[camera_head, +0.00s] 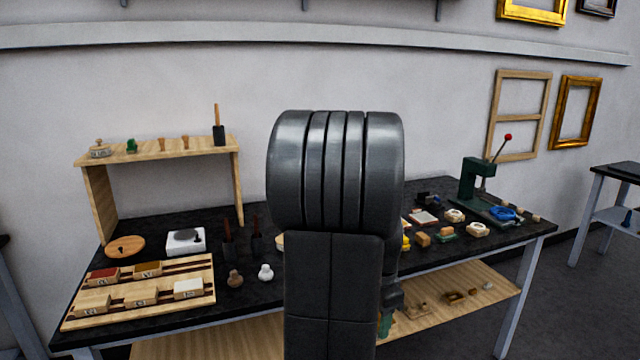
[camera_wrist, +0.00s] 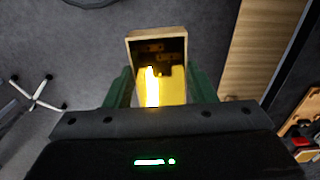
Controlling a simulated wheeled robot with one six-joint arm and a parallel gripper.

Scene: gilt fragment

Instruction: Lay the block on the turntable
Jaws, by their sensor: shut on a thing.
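My gripper (camera_wrist: 160,88) is shut on a block (camera_wrist: 172,88) with a shiny gold face and a pale wooden edge, seen between the green fingers in the wrist view. The block is held over the grey floor, beside a wooden shelf edge. In the head view my arm hides most of the gripper; a green finger part shows low at the bench front. A round wooden disc (camera_head: 125,247) lies flat at the bench's left end. A pale round edge (camera_head: 279,240) shows beside my arm, mostly hidden. I cannot tell which of these is the turntable.
The black bench (camera_head: 330,262) carries a wooden rack of labelled blocks (camera_head: 140,292), a white device with a round plate (camera_head: 186,241), two small knobs, and a green press (camera_head: 474,185). A wooden riser (camera_head: 160,152) stands at the back left. A lower shelf (camera_head: 455,298) holds small pieces.

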